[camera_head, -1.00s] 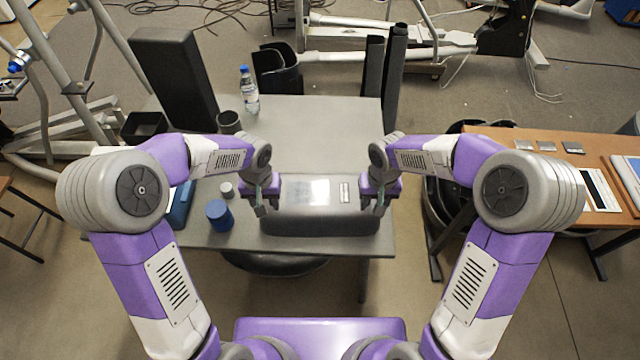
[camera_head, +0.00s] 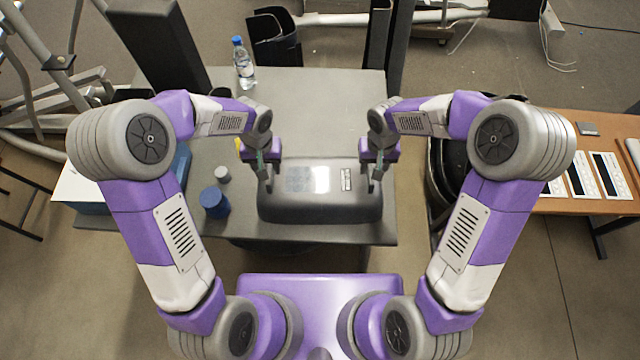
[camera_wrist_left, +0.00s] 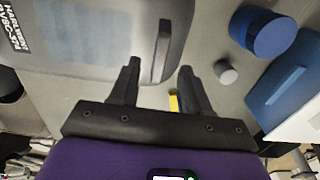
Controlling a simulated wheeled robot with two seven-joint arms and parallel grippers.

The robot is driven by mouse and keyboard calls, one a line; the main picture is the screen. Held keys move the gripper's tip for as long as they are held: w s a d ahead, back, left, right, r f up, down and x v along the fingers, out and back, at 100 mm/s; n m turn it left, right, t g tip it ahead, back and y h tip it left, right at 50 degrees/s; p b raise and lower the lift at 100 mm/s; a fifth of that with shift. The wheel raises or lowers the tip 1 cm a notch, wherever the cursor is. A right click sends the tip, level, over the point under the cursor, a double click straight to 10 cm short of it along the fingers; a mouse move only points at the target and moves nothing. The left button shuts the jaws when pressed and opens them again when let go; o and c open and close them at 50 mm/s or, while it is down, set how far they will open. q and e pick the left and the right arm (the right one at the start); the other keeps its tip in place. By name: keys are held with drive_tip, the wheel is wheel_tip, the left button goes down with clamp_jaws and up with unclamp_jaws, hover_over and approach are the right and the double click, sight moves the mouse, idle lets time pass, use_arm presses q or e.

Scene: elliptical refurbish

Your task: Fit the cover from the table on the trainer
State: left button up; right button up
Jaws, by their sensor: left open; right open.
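The dark grey cover (camera_head: 320,208), with a display panel on top, lies near the front edge of the grey table (camera_head: 330,110). My left gripper (camera_head: 266,176) is open at the cover's left side. My right gripper (camera_head: 378,174) is open at its right side. In the left wrist view, the open fingers of my left gripper (camera_wrist_left: 158,88) point at the cover's end (camera_wrist_left: 120,60), which has a raised bar. I see no clear grip on the cover. Parts of trainers show at the left (camera_head: 50,100) and top; which one the task means I cannot tell.
A blue jar (camera_head: 214,202), a small grey cylinder (camera_head: 222,174) and a blue box stand left of the cover. A water bottle (camera_head: 243,64) stands at the back. A wooden table (camera_head: 590,170) with papers is at the right. The table behind the cover is clear.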

use_arm(q)
drive_tip(key=shift+f, duration=2.4)
use_arm(e)
drive_tip(key=shift+f, duration=2.4)
use_arm(q)
clamp_jaws()
use_arm(e)
clamp_jaws()
use_arm(q)
drive_tip(key=shift+w, duration=0.1)
